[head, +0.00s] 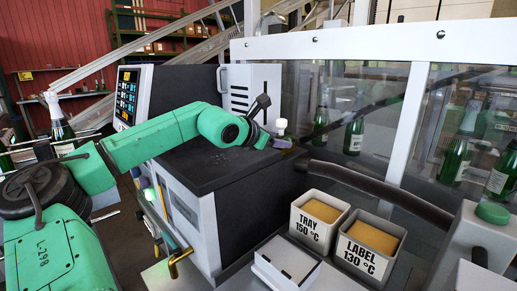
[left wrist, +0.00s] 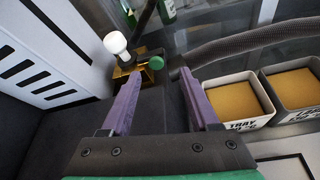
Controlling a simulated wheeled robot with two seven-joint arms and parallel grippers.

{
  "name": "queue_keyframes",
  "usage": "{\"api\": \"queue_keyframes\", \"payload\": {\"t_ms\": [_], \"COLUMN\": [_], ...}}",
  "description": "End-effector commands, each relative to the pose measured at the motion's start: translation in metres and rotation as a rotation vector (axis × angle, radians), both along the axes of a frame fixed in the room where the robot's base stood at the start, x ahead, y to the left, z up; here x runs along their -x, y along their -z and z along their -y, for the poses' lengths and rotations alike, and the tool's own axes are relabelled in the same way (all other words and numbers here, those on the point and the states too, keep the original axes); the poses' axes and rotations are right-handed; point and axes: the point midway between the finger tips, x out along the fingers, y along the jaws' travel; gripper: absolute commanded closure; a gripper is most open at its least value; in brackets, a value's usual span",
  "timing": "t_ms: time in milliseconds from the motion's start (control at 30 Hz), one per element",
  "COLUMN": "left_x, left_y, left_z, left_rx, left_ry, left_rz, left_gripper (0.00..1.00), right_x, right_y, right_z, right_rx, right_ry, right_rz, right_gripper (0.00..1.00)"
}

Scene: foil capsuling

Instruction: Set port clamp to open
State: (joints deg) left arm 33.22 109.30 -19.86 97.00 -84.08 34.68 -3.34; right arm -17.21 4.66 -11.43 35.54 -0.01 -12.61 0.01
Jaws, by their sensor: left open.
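My left gripper (head: 287,144) reaches over the dark top of the machine toward its far right edge. In the left wrist view its two purple fingers (left wrist: 160,76) are apart with nothing between them. Just beyond the fingertips is a small brass fitting (left wrist: 121,73) with a white round knob (left wrist: 115,42) and a green knob (left wrist: 155,62). The white knob also shows in the head view (head: 281,124). I take this fitting to be the port clamp, but cannot tell its setting. The left finger overlaps part of it. My right gripper is not in view.
Two white bins, TRAY (head: 314,229) and LABEL (head: 364,257), stand right of the machine (head: 215,170). A dark hose (head: 375,185) runs behind them. A glass guard (head: 330,105) with green bottles (head: 354,135) behind it closes the back. A control panel (head: 128,97) stands left.

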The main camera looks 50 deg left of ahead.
Motion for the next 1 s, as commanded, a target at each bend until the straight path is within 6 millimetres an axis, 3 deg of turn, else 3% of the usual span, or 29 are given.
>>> {"api": "queue_keyframes", "payload": {"t_ms": [33,133,300,400,1000], "left_x": [0.012,0.038,0.076,0.088,0.091], "left_y": [0.003,-0.008,-0.027,-0.033,-0.037], "left_z": [0.000,0.004,0.011,0.013,0.014], "left_rx": [-0.005,-0.003,0.000,0.000,0.001], "left_ry": [-0.004,-0.003,-0.001,0.001,0.002], "left_rz": [0.007,0.008,0.003,0.001,-0.001], "left_gripper": [0.39,0.39,0.39,0.39,0.39], "right_x": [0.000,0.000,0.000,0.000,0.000], "right_y": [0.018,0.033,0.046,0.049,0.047], "right_z": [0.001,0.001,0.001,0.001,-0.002], "right_rx": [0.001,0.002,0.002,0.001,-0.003], "right_ry": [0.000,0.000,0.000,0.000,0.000], "right_rz": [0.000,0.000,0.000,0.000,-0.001], "right_gripper": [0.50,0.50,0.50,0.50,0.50]}}
